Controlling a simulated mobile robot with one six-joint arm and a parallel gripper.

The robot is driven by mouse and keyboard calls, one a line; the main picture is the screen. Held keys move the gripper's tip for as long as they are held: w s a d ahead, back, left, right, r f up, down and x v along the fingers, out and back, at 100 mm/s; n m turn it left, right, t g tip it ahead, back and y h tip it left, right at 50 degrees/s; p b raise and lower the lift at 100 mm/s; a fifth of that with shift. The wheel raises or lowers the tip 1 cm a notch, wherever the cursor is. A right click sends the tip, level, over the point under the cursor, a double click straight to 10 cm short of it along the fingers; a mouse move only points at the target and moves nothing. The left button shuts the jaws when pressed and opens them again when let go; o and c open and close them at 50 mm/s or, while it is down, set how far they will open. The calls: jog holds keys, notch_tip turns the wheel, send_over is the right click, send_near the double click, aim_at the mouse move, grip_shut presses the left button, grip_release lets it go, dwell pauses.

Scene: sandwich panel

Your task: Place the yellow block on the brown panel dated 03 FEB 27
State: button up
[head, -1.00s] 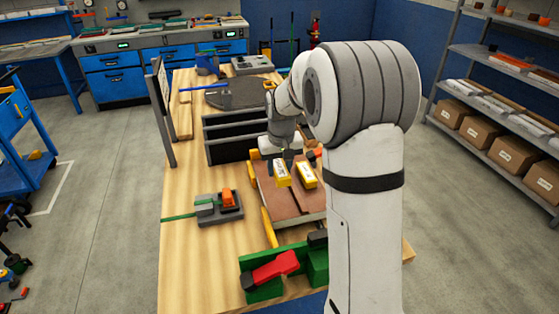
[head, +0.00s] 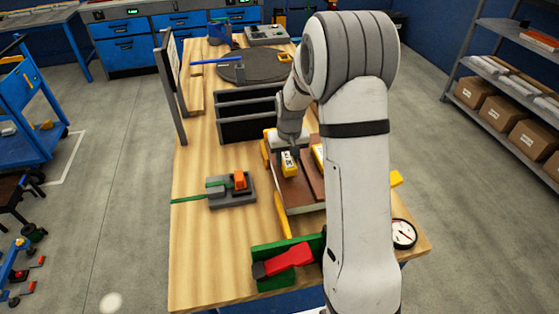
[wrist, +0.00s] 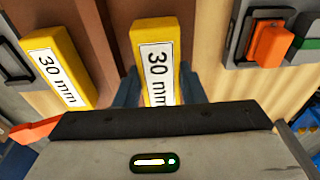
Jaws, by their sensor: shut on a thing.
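My gripper (head: 289,147) is shut on a yellow block (head: 289,167) with a white "30 mm" label. In the wrist view this block (wrist: 154,62) sits between my two dark fingers. It is over the left brown panel (head: 296,196); I cannot tell whether it touches the panel. A second yellow "30 mm" block (wrist: 60,65) is beside it in the wrist view. In the head view the second block (head: 318,155) is to the right, partly hidden by my arm. The right brown panel (head: 317,182) is also partly hidden. No panel date is readable.
A grey fixture (head: 231,192) with an orange-handled clamp stands left of the panels. A green fixture with a red clamp (head: 288,256) is in front, and a dial gauge (head: 403,234) is at front right. Black trays (head: 247,117) stand behind. The wooden tabletop at front left is clear.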

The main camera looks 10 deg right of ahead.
aim_at(289, 161)
jog(key=shift+f, duration=0.75)
jog(key=shift+d, duration=0.1)
jog(key=shift+f, duration=0.1)
jog(key=o, duration=1)
jog(key=shift+o, duration=0.2)
notch_tip(289, 161, up, 12)
jog(key=s+b, duration=0.1)
jog(key=s+a+r+t, duration=0.1)
jog(key=s+r, duration=0.2)
jog(key=s, duration=1.1)
jog(key=s+a+r, duration=0.1)
jog(key=s+r, duration=0.1)
jog(key=s, duration=1.1)
jog(key=shift+s+a+r+t, duration=0.35)
jog(key=shift+s+r+t, duration=0.05)
